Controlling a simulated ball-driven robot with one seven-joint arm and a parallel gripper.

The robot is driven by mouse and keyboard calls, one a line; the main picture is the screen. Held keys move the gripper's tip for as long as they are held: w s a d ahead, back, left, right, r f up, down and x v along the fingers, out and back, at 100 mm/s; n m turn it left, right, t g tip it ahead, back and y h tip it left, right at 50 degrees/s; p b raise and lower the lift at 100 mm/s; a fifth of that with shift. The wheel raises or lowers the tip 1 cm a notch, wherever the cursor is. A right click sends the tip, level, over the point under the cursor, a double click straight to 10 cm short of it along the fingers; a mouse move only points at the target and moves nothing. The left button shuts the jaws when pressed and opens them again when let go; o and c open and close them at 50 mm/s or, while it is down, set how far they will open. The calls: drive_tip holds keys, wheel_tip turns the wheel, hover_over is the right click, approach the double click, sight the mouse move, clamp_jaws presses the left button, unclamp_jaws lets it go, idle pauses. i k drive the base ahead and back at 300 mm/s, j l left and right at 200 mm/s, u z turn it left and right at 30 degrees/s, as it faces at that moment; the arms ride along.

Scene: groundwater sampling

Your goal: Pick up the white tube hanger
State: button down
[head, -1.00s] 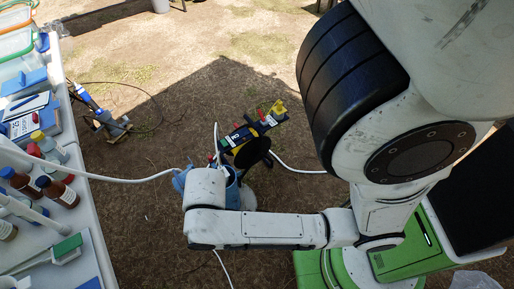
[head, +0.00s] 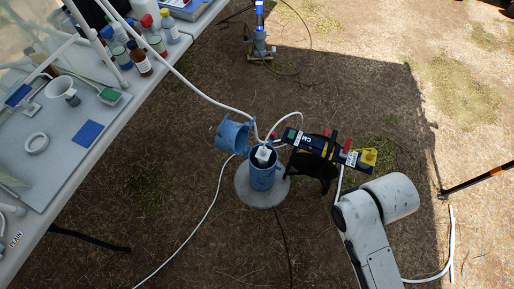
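A small white block-like piece (head: 262,153), which looks like the white tube hanger, sits in the open top of a blue upright pipe (head: 263,179). White tubing passes close by it. The pipe stands on a round pale base (head: 244,190) on the ground. A blue cap-like part (head: 232,135) sits at the pipe's upper left, apparently swung open. My arm shows at the lower right, to the right of the pipe and apart from it. My gripper's fingers do not show, so I cannot see whether they hold anything.
A black and yellow instrument (head: 325,146) with a dark reel stands just right of the pipe. White tubing (head: 215,103) runs to the table (head: 62,178) at left, which holds bottles, a funnel and a ring. Open ground lies below the pipe.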

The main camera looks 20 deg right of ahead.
sight(264, 154)
drive_tip(key=k+l, duration=0.15)
drive_tip(key=i+j+z, duration=0.1)
drive_tip(key=i+j, duration=0.2)
drive_tip(key=i+j+z, duration=0.1)
drive_tip(key=i+j, duration=0.2)
drive_tip(key=j, duration=0.2)
drive_tip(key=i+j, duration=0.25)
drive_tip(key=j, duration=0.2)
drive_tip(key=i+j+z, duration=0.15)
drive_tip(key=i+j, duration=0.15)
drive_tip(key=j, duration=0.15)
